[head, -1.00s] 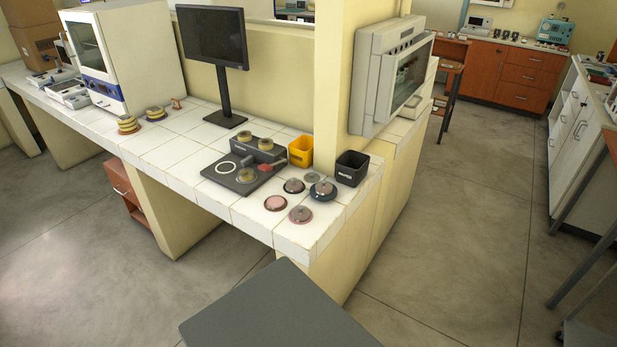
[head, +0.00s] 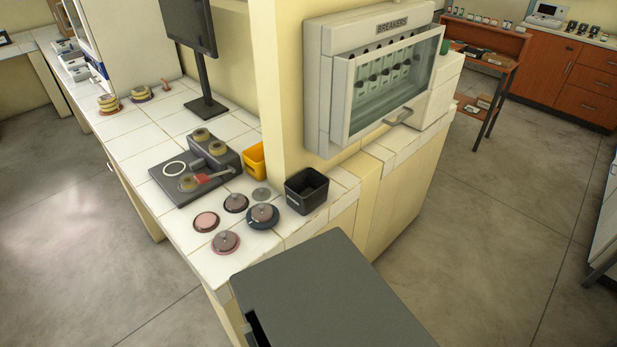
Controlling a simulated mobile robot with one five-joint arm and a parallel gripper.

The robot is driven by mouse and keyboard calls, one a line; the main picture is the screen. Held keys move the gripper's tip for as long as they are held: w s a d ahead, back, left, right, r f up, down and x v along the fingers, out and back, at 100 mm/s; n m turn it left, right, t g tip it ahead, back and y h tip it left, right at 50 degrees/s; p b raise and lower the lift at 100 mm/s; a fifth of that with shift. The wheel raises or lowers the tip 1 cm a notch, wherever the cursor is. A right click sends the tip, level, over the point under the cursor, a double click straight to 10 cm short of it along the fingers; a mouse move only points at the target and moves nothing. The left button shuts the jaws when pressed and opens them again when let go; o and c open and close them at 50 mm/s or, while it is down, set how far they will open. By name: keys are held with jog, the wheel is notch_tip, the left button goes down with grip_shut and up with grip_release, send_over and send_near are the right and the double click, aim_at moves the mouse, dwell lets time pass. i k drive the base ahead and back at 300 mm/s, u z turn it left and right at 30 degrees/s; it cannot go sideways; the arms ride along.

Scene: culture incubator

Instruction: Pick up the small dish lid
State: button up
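Several small round dishes stand on the white tiled counter (head: 282,232) near its corner. A small grey disc with a knob (head: 261,194) lies at the back of the group and looks like a loose lid. A pink dish (head: 206,222) stands at the left. A dark-rimmed dish (head: 236,203), a dark blue dish (head: 262,216) and a reddish dish (head: 226,242) each seem to have a knobbed lid on top. I cannot tell for certain which is the small dish lid. My gripper is not in view.
A black bin (head: 306,191) stands right of the dishes, and a yellow bin (head: 254,161) behind them. A dark device (head: 196,168) with a red-handled item is at the left. A wall pillar and the breakers cabinet (head: 378,80) rise behind. The floor at right is open.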

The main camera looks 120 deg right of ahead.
aim_at(261, 194)
jog(key=k, duration=0.9)
jog(key=z, duration=0.8)
